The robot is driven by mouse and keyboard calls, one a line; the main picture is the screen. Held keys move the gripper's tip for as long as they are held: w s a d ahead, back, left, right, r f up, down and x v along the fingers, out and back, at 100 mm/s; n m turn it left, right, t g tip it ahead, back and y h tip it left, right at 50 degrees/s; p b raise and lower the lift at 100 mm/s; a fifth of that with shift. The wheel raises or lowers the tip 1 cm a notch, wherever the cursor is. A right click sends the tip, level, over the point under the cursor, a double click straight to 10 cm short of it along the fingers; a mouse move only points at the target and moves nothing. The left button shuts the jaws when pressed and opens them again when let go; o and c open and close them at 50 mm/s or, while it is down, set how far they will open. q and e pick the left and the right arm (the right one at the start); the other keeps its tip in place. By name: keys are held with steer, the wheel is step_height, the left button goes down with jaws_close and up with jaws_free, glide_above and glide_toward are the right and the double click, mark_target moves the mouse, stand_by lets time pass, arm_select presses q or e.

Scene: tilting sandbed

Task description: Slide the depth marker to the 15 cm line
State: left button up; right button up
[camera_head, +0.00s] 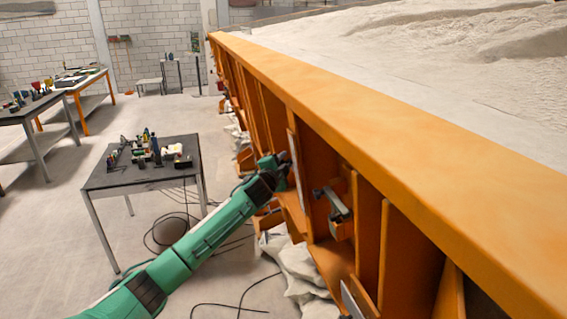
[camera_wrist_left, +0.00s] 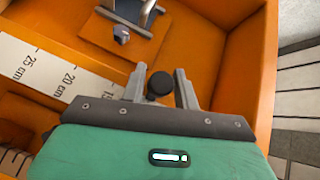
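A white depth scale (camera_wrist_left: 50,68) with black marks lies on the orange frame in the left wrist view; 25 cm, 20 cm and part of a 15 can be read. A round black knob (camera_wrist_left: 160,84), seemingly the depth marker's, is beyond the scale's right end in this picture. My left gripper (camera_wrist_left: 161,72) is open, with one finger on each side of the knob; I cannot tell if either touches it. In the head view, my left gripper (camera_head: 284,168) reaches the sandbed's orange side (camera_head: 315,150). The marker's pointer is not discernible. My right gripper is not in view.
A metal clamp or latch (camera_head: 333,203) sticks out of the sandbed's side close to my left gripper. Upright orange ribs divide this side into bays. A small dark table (camera_head: 130,178) with tools stands to the left. Pale sacks (camera_head: 295,265) and black cables lie on the floor.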

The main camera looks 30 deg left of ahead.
arm_select(q)
jaws_close()
steer(key=f+b, duration=0.2)
steer(key=f, duration=0.1)
steer(key=f+b, duration=0.1)
steer(key=shift+w+d+f, duration=0.3)
steer(key=shift+f, duration=0.05)
jaws_free()
steer(key=s+d+b, duration=0.2)
steer(key=s+b, duration=0.2)
steer(key=s, duration=0.9)
steer(key=shift+s+d, duration=0.2)
steer(key=shift+s, duration=0.1)
